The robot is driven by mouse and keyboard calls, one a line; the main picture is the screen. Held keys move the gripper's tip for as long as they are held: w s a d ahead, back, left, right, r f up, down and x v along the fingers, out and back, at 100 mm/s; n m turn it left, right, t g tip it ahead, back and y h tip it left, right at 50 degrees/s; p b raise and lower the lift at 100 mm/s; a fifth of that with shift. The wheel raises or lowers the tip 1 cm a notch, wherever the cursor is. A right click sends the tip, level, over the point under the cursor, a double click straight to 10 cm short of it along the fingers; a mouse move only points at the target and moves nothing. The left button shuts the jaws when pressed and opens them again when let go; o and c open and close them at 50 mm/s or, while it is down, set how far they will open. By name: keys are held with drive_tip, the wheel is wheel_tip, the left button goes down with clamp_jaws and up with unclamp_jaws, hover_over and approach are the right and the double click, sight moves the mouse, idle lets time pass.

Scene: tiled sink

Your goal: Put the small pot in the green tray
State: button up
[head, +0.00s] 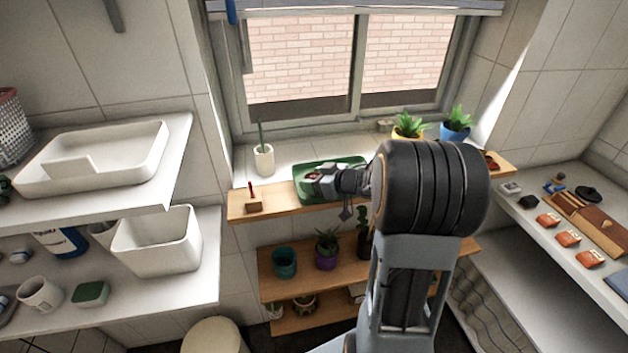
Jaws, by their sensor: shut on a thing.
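The green tray (338,163) lies at the window sill, with its front part over the wooden shelf. My gripper (315,178) reaches in from the right and is over the tray. It is shut on a small reddish thing (312,176), which seems to be the small pot. The gripper hides most of it. I cannot tell whether the pot touches the tray floor or hangs just above it. My arm covers the tray's right end.
A white pot (264,160) with a cactus stands left of the tray. Yellow (407,133) and blue (455,131) plant pots stand to the right. Teal (285,263) and purple (326,262) pots stand below.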

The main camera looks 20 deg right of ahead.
drive_tip(key=shift+f, duration=0.2)
drive_tip(key=o, duration=0.6)
drive_tip(key=shift+o, duration=0.2)
